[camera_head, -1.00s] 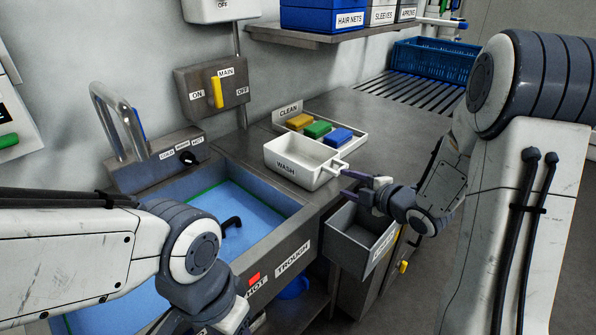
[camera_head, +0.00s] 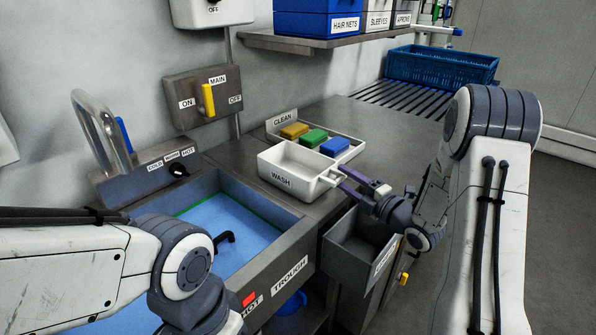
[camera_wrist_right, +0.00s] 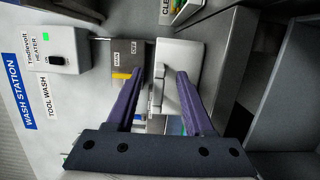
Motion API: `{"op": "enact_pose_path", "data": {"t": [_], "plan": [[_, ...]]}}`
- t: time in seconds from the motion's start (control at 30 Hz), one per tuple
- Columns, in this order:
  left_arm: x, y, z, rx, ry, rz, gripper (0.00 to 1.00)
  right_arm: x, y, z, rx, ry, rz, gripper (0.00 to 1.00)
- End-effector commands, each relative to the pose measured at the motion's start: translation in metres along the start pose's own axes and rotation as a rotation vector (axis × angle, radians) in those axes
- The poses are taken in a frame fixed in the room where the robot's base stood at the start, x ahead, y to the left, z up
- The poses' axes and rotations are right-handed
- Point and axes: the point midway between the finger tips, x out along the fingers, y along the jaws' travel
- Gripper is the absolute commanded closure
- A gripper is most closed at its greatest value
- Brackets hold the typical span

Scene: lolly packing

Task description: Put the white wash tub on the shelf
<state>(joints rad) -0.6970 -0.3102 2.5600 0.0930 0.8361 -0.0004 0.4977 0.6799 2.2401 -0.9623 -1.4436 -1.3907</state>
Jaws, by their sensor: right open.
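The wall shelf (camera_head: 300,41) is at the top, holding boxes. My left arm comes in at the lower left; its gripper is out of frame.
A white CLEAN tray (camera_head: 357,145) with yellow, green and blue blocks sits just behind the tub. The water-filled trough (camera_head: 262,208) is at left. An open grey drawer (camera_head: 345,262) is below my right gripper. A blue crate (camera_head: 440,66) stands at the back right.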

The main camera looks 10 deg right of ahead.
Motion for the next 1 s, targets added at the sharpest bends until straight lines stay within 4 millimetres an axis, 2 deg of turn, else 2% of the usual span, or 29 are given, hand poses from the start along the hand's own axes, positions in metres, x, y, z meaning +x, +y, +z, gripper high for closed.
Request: {"op": "enact_pose_path", "data": {"t": [0.03,0.1,0.2,0.43,0.47,0.5,0.6,1.0], "plan": [[-0.007,0.001,0.000,0.000,0.000,0.000,0.50,0.009,0.004,-0.001,0.001,0.004,-0.001,0.47],[-0.007,0.001,0.000,0.000,0.000,0.000,0.50,0.018,0.002,0.000,0.001,0.003,-0.001,0.47],[-0.008,0.001,0.000,0.000,0.000,0.000,0.50,0.025,0.002,0.000,0.002,0.001,-0.001,0.47],[-0.007,0.001,0.000,0.000,0.000,0.000,0.50,0.027,0.001,0.001,0.002,-0.001,-0.001,0.47],[-0.007,0.001,0.000,0.000,0.000,0.000,0.50,0.027,0.001,0.001,0.002,-0.001,-0.001,0.51],[-0.007,0.001,0.000,0.000,0.000,0.000,0.50,0.027,0.001,0.001,0.002,-0.001,-0.001,0.67],[-0.007,0.001,0.000,0.000,0.000,0.000,0.50,0.027,0.001,0.001,0.001,-0.001,-0.001,1.00],[-0.007,0.001,0.000,0.000,0.000,0.000,0.50,0.027,0.001,0.000,0.002,-0.001,-0.001,1.00]]}}
